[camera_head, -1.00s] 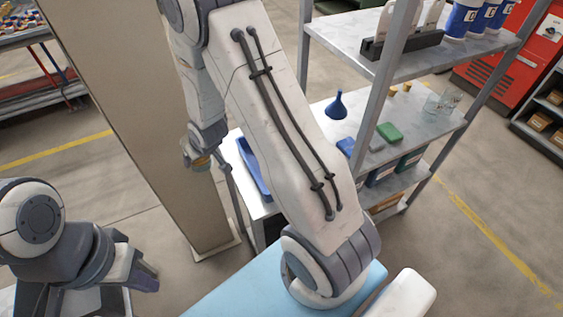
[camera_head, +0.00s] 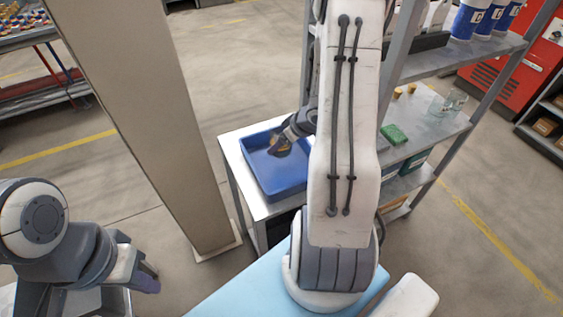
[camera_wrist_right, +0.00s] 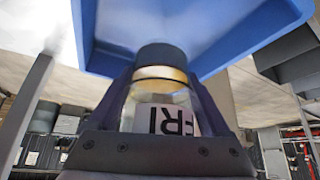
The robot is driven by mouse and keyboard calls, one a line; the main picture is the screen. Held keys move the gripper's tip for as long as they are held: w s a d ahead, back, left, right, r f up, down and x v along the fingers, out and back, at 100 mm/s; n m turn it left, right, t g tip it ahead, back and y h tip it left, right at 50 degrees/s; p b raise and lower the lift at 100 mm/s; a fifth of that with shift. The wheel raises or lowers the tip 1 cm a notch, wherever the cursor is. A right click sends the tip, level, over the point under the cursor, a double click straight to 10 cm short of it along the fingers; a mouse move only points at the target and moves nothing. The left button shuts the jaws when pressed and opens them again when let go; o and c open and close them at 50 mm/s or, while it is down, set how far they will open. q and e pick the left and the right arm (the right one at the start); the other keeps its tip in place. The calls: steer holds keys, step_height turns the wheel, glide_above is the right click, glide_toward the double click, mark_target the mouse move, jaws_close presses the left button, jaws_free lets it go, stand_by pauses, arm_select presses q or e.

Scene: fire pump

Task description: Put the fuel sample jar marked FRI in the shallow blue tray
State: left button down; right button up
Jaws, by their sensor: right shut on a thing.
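The FRI jar (camera_wrist_right: 165,100) is clear, with a dark cap, a yellow band of contents and a white label reading FRI. My right gripper (camera_wrist_right: 160,85) is shut on it in the right wrist view. In the head view the small jar (camera_head: 279,147) shows at the end of my right arm, over the blue tray (camera_head: 284,187). I cannot tell whether it touches the tray floor. The tray's blue wall also shows in the right wrist view (camera_wrist_right: 262,30). My left gripper (camera_head: 146,275) is low at the left, away from the tray; its opening is unclear.
The tray sits on a pale shelf (camera_head: 233,160) beside a tall beige pillar (camera_head: 150,110). A green block (camera_head: 393,134) and clear glasses (camera_head: 453,101) stand to the right. My right arm hides the shelf's middle. A grey shelf post stands right behind the arm.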

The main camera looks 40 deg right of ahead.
steer(key=shift+f+b, duration=1.1)
steer(key=shift+f, duration=1.9)
